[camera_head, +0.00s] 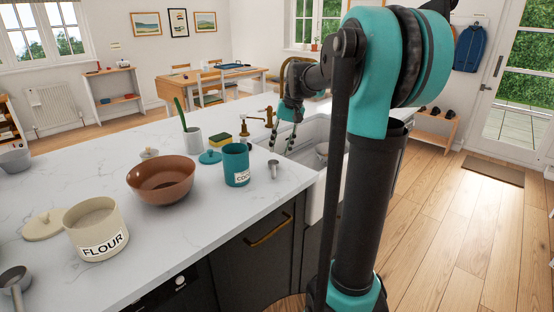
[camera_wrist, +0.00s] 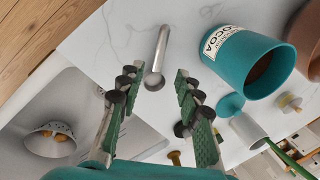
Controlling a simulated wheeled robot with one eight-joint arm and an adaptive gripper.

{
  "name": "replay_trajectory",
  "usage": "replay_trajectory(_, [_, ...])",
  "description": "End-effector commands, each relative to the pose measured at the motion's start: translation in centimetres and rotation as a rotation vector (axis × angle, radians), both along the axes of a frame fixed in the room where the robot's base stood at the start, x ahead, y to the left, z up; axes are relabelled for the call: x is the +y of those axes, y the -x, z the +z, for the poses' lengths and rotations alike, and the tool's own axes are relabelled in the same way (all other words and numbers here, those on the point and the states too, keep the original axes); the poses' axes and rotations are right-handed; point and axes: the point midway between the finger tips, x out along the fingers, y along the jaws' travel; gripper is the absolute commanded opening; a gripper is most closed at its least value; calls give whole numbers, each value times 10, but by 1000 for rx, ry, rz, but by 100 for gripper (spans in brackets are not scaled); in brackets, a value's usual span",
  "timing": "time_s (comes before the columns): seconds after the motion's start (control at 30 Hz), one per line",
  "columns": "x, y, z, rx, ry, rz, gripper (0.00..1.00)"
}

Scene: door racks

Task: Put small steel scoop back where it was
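The small steel scoop (camera_head: 273,168) lies on the white counter, just right of the open teal cocoa canister (camera_head: 236,166). In the wrist view the scoop (camera_wrist: 160,52) has its round cup toward my gripper and its handle pointing away. My gripper (camera_head: 286,140) hangs above the counter edge by the sink. In the wrist view my gripper (camera_wrist: 155,80) is open and empty, and the scoop's cup shows between the fingertips. The cocoa canister (camera_wrist: 247,60) is right of the fingers, with brown contents visible. Its teal lid (camera_head: 210,156) lies beside it.
A brown bowl (camera_head: 162,182), an open flour canister (camera_head: 97,230) and its cream lid (camera_head: 43,225) stand to the left. A larger scoop (camera_head: 14,279) is at the near left. The sink (camera_head: 306,140) with a brass tap (camera_head: 262,118) lies behind.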

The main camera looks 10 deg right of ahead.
Motion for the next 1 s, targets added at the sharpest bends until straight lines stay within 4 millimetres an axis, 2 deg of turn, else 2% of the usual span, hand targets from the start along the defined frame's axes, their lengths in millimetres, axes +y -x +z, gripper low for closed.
replay_trajectory(0.1, [-5,1,19,0,0,-1,35])
replay_trajectory(0.3, [-8,2,35,0,0,1,35])
replay_trajectory(1.0, [-9,2,37,0,0,1,35])
